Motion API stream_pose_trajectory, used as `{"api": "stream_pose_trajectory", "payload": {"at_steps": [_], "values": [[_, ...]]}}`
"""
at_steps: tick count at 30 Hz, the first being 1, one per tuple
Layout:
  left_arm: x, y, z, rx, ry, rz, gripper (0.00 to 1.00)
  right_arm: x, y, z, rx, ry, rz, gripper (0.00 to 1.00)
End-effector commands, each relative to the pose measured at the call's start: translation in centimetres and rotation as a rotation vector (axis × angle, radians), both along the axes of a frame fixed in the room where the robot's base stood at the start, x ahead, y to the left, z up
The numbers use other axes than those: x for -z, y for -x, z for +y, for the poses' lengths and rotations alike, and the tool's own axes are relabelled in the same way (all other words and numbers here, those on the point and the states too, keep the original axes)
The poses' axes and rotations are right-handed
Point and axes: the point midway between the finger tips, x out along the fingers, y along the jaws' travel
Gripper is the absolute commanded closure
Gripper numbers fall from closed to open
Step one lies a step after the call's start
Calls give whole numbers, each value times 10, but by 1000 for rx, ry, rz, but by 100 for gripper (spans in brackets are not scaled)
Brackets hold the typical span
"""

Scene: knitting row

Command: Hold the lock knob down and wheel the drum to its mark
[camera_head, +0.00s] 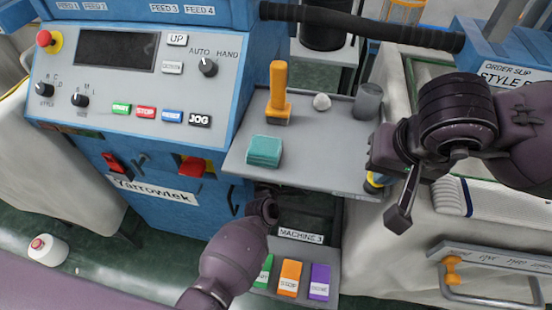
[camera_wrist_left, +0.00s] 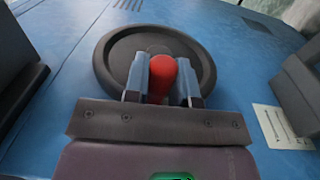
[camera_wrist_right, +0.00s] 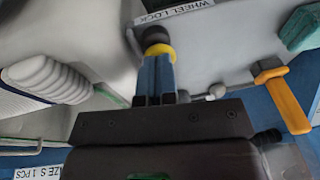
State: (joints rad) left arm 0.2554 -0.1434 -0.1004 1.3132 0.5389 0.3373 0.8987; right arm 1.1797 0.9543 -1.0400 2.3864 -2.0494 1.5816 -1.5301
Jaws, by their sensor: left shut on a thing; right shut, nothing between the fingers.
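In the left wrist view, a dark round wheel (camera_wrist_left: 112,62) sits on a blue panel. My left gripper (camera_wrist_left: 162,66) is shut on its red handle (camera_wrist_left: 161,80). In the head view my left arm (camera_head: 232,262) reaches below the shelf, and the wheel is hidden. In the right wrist view, the lock knob (camera_wrist_right: 155,36), dark with a yellow ring, stands by the WHEEL LOCK label (camera_wrist_right: 178,11). My right gripper (camera_wrist_right: 157,62) is shut and empty with its tips at the knob. How far the knob is down, I cannot tell. I see no drum mark.
A grey shelf (camera_head: 235,158) holds an orange-handled tool (camera_head: 279,90), a teal block (camera_head: 264,151), a white ball (camera_head: 321,102) and a grey cylinder (camera_head: 368,100). The control console (camera_head: 60,100) stands at left. Coloured buttons (camera_head: 290,278) lie low by my left arm.

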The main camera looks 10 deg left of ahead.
Motion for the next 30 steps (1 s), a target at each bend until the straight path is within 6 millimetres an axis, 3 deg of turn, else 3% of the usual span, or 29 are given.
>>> {"api": "stream_pose_trajectory", "payload": {"at_steps": [6, 7, 12, 23, 30], "values": [[-1, -1, 0, -1, 1, -5, 100, 4, 1, -1, 1, 4, 9, 100], [-1, -1, 0, -1, 1, -5, 74, 4, 1, -1, 1, 4, 9, 100], [0, 0, 0, 0, 1, -2, 50, 4, 1, -1, 1, 4, 9, 100], [3, 5, 0, 0, 0, 3, 50, 4, 1, -1, 1, 4, 9, 100], [4, 35, 0, -1, 1, 4, 50, 4, 1, -1, 1, 4, 8, 100]]}}
